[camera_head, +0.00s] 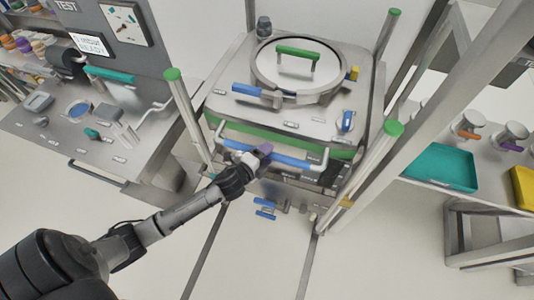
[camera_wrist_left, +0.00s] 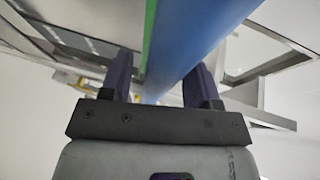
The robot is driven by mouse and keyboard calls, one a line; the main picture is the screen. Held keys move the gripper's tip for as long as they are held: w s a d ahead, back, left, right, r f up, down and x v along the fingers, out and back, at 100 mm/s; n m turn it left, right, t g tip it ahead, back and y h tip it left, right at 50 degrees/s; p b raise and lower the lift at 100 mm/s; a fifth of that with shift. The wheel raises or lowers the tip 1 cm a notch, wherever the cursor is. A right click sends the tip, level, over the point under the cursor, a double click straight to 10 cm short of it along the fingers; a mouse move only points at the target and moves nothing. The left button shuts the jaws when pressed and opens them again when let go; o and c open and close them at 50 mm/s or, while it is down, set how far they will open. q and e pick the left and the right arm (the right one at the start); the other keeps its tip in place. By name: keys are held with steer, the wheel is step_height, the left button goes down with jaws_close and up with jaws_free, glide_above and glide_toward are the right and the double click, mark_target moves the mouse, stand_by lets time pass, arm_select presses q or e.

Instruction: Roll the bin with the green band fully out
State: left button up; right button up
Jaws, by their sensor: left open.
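The steel bin (camera_head: 222,108) with the green band (camera_head: 335,152) stands in the middle of the head view, between green-capped posts. A round lid with a green handle (camera_head: 297,52) is on its top. A blue handle bar (camera_head: 290,162) runs across its front, below the green band. My left gripper (camera_head: 262,153) is at this bar, left of its middle. In the left wrist view, the blue bar (camera_wrist_left: 195,35) passes between the two open fingers (camera_wrist_left: 162,88). Contact with the fingers cannot be told. My right gripper is out of view.
Two dark floor tracks (camera_head: 207,250) run forward from the bin over clear floor. A steel workbench (camera_head: 60,135) with small items stands at the left. A table with a teal tray (camera_head: 440,166) is at the right. A green-capped post (camera_head: 370,165) stands close beside the bin.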

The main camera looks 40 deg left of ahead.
arm_select(q)
steer(key=shift+w, duration=0.3)
jaws_close()
stand_by(0.5)
